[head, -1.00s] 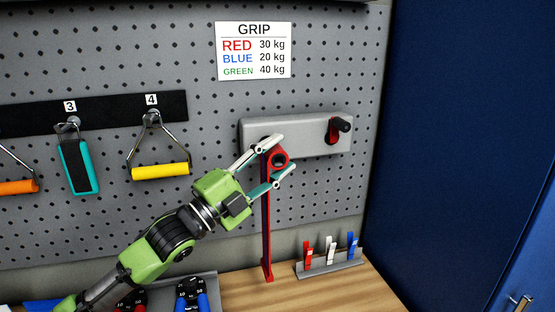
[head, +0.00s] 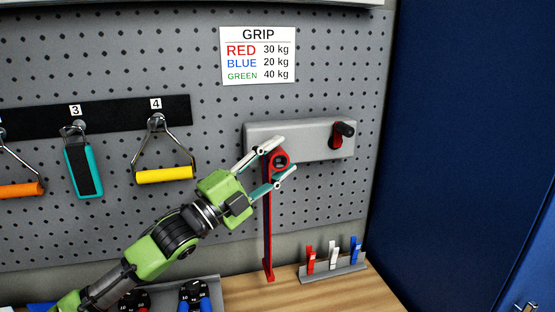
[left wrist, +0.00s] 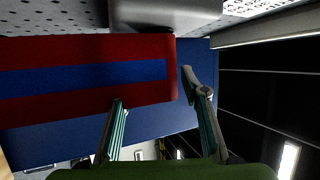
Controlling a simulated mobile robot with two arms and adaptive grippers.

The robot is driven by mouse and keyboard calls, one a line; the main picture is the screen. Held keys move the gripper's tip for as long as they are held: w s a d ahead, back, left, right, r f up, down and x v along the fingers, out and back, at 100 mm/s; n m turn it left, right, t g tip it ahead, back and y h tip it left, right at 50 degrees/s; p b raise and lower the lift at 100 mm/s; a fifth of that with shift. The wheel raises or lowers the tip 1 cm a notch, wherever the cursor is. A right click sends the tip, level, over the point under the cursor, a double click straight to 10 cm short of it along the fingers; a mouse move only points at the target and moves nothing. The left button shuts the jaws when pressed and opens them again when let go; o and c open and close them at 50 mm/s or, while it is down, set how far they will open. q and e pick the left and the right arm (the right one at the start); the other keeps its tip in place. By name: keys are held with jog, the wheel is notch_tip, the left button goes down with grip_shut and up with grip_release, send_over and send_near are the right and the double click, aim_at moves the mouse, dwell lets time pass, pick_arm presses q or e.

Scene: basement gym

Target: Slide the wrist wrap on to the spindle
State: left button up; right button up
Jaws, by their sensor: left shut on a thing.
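The wrist wrap (head: 268,215) is a red band with a blue stripe, rolled at the top around a dark centre hole, its tail hanging to the bench. My left gripper (head: 288,153) is shut on the roll, a finger on either side. The roll is in front of the left part of a grey box (head: 300,132) on the pegboard. A red crank with a black knob (head: 343,130) sits on the box's right part. No spindle shows clearly; the roll and fingers cover that left part. In the left wrist view the striped wrap (left wrist: 70,75) fills the left side. My right gripper is out of view.
A clip rack (head: 335,266) with red, white and blue clips stands on the wooden bench (head: 310,295). Handles hang at left, including a yellow one (head: 165,174). A GRIP sign (head: 258,56) is above. A dark blue panel (head: 460,130) bounds the right.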

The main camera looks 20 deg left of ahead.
pick_arm(q)
jog(key=o, duration=1.2)
jog(key=shift+s+a+f, duration=0.25)
jog(key=shift+s, duration=0.1)
jog(key=v, duration=1.1)
jog(key=shift+r, duration=0.1)
